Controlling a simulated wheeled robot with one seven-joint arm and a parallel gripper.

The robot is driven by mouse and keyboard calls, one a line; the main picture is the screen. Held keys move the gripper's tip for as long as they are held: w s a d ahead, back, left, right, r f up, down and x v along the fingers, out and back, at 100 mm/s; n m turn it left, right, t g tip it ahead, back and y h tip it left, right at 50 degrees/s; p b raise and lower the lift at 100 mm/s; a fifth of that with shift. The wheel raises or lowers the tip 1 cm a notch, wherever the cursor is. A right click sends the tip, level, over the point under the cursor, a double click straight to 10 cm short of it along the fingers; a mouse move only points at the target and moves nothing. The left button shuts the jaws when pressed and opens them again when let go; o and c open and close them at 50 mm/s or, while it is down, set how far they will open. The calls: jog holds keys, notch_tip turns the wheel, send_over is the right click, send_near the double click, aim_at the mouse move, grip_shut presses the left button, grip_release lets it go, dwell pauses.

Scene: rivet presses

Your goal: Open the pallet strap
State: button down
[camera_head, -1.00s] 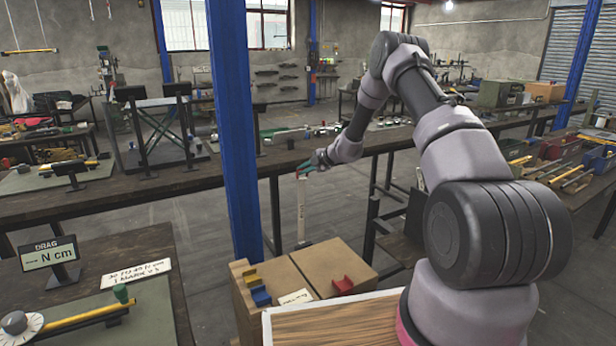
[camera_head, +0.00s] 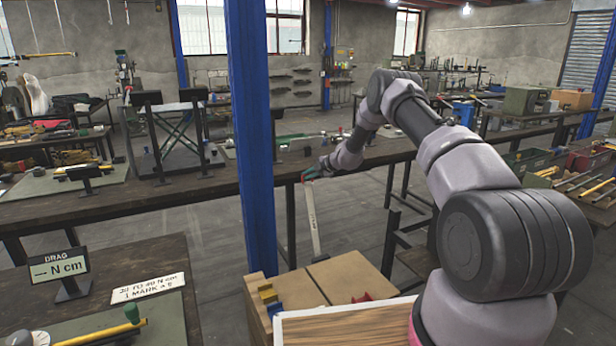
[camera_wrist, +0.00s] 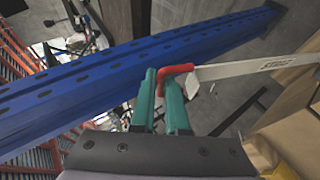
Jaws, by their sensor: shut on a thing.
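The pallet strap (camera_head: 313,225) is a long pale band with a red end tab (camera_wrist: 175,71). In the head view it runs from my gripper (camera_head: 309,176) down, slightly tilted, to the back edge of a tan box (camera_head: 340,277). My gripper's teal fingers (camera_wrist: 162,100) are shut on the red tab in the wrist view. The band (camera_wrist: 260,68) stretches from the tab to the right there, with small lettering on it. The strap's lower end at the box is too small to make out.
A blue post (camera_head: 255,150) stands just left of my gripper and crosses the wrist view as a blue beam (camera_wrist: 100,80). A long dark bench (camera_head: 100,205) lies behind. Yellow, blue and red clips (camera_head: 268,296) sit on the box.

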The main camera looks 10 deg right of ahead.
jog(key=c, duration=0.9)
grip_release()
jog(key=v, duration=1.1)
